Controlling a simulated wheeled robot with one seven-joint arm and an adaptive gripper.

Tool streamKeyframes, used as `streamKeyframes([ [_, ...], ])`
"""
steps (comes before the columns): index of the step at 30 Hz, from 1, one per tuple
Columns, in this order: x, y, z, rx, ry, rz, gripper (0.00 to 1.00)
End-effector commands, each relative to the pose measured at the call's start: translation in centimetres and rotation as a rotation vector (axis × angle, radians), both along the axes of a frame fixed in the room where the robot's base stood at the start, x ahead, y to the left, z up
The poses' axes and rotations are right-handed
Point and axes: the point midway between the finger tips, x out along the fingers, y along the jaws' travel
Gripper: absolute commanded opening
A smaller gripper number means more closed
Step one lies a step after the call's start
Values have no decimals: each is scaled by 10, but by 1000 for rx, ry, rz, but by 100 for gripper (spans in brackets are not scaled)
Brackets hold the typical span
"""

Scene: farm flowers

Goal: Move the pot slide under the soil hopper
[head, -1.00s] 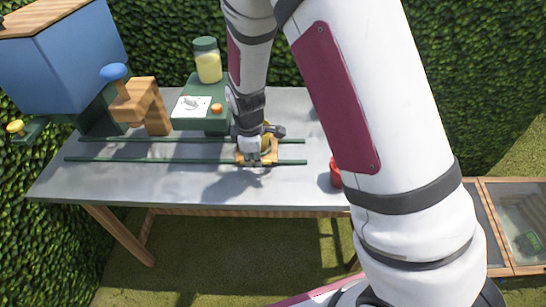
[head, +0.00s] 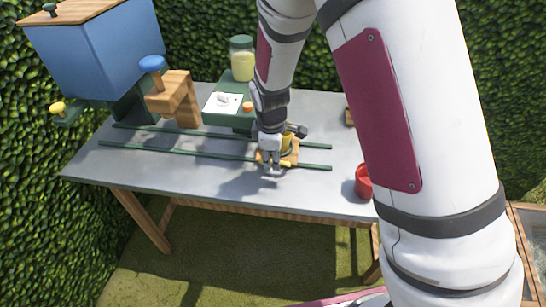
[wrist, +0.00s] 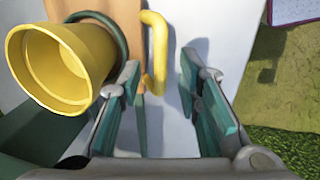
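The pot slide is a wooden carriage (head: 291,158) on two green rails, toward their right end. It carries a yellow pot, clear in the wrist view (wrist: 62,66), standing in a dark green ring. A yellow bent handle (wrist: 155,50) rises from the slide's edge. The soil hopper (head: 95,50) is the blue box with a wooden lid above the rails' left end. My gripper (head: 270,168) is at the slide's near left side. In the wrist view my gripper (wrist: 160,115) is open, with the handle ahead between the finger lines, nearer the left finger; no contact shows.
A wooden post with a blue knob (head: 152,63) and a green box with a white dial (head: 223,102) stand along the rails. A jar (head: 242,60) stands behind. A red pot (head: 363,182) is at the table's right. The front tabletop (head: 200,180) is clear.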

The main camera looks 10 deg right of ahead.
Motion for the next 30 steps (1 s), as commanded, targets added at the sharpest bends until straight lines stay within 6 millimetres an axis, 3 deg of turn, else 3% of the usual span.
streamKeyframes([
  [9,-10,4,63,2,-7,3,31],
  [15,-16,6,94,0,-4,2,31],
  [21,-19,6,107,1,-1,0,31],
  [29,-19,6,108,0,-1,0,31],
  [30,-19,6,108,0,-1,0,24],
])
